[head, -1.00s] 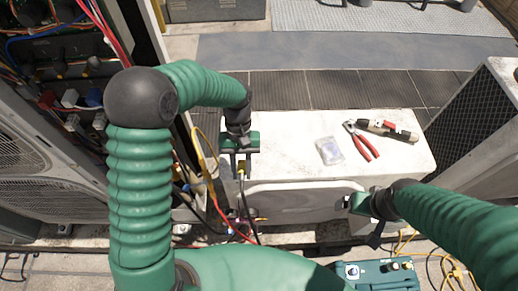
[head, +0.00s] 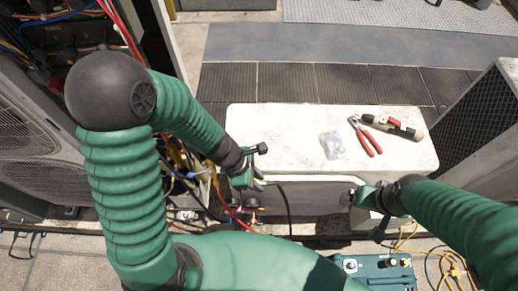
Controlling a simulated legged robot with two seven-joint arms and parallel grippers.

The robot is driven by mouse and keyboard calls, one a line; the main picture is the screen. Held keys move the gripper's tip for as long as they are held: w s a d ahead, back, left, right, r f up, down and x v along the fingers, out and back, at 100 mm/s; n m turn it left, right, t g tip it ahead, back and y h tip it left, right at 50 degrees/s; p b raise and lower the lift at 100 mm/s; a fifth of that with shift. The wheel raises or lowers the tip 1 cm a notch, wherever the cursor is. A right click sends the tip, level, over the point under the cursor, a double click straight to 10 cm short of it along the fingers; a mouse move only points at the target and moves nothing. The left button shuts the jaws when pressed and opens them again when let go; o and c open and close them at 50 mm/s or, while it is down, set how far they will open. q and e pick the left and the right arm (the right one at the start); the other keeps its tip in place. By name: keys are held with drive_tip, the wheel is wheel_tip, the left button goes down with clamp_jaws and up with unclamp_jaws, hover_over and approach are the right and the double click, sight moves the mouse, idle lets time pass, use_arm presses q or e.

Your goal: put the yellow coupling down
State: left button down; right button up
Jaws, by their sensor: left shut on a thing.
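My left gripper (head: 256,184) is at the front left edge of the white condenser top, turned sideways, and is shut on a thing. The yellow coupling was between its fingertips a second ago; now the gripper hides it and I cannot make out its yellow body. A black hose (head: 286,205) runs from the fingertips to the right and down. My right gripper (head: 355,195) is low at the front of the condenser, near its right end. Its fingers are too small to tell open or shut.
On the white condenser (head: 270,130) lie a clear bag (head: 332,146), red-handled pliers (head: 366,138) and a red-and-black tool (head: 392,128). The left part of its top is clear. Wires and fittings crowd the left. A teal case (head: 385,270) stands at the bottom right.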

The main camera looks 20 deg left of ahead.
use_arm(q)
drive_tip(key=w+a+p, duration=0.1)
drive_tip(key=w, duration=0.3)
drive_tip(key=w+a+p, duration=0.1)
drive_tip(key=w, duration=0.3)
drive_tip(key=w+a+f+p, duration=0.1)
drive_tip(key=w, duration=0.4)
drive_tip(key=shift+a+f, duration=0.1)
drive_tip(key=f, duration=0.3)
drive_tip(key=shift+w+f, duration=0.2)
drive_tip(key=shift+w, duration=0.1)
drive_tip(key=shift+w+f, duration=0.1)
drive_tip(key=shift+f, duration=0.15)
drive_tip(key=c, duration=1.1)
unclamp_jaws()
drive_tip(key=shift+c, duration=0.2)
